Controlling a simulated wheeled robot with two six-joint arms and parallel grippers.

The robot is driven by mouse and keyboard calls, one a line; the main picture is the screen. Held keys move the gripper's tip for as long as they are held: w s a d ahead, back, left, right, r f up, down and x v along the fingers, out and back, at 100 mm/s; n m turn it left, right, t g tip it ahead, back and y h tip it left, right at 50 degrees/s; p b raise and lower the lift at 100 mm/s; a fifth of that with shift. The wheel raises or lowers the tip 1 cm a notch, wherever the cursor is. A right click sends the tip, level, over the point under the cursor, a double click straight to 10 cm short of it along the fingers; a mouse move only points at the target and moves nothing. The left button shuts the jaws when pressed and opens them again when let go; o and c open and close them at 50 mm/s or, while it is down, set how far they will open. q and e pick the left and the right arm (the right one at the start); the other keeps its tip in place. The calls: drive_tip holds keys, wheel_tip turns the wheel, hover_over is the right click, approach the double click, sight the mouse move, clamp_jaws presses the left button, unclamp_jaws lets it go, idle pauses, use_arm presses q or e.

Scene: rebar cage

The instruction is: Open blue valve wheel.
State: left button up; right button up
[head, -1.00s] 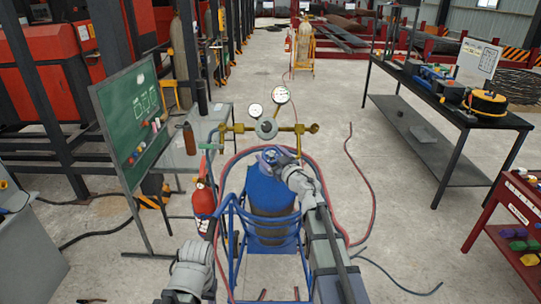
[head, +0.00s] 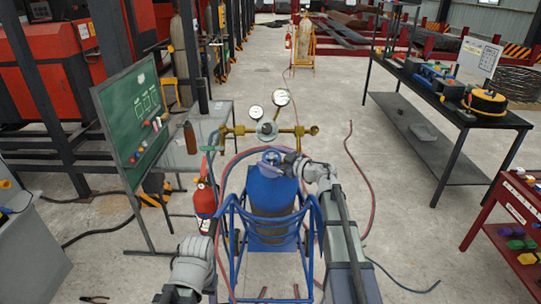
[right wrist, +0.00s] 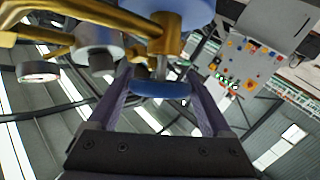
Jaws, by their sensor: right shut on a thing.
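The blue valve wheel (head: 270,157) is on top of the blue gas cylinder (head: 270,190), below the brass regulator (head: 266,130) with two round gauges. In the right wrist view, the blue wheel (right wrist: 160,89) lies between my two fingers, below a brass stem. My right gripper (head: 283,161) reaches it from the right and is shut on it. The hand partly covers the wheel's right side in the head view. My left arm shows at the bottom left; its gripper (head: 175,295) is cut off by the frame edge, so its jaws cannot be judged.
A blue cart frame (head: 233,232) holds the cylinder. Red hose (head: 368,190) loops around it on the floor. A red extinguisher (head: 205,200) and green board (head: 135,120) stand left.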

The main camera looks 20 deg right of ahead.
drive_tip(key=o, duration=1.2)
drive_tip(key=shift+c, duration=0.2)
drive_tip(key=v, duration=0.7)
drive_tip(key=shift+s+d+p, duration=0.2)
drive_tip(key=shift+s+p, duration=0.15)
drive_tip(key=shift+p, duration=0.1)
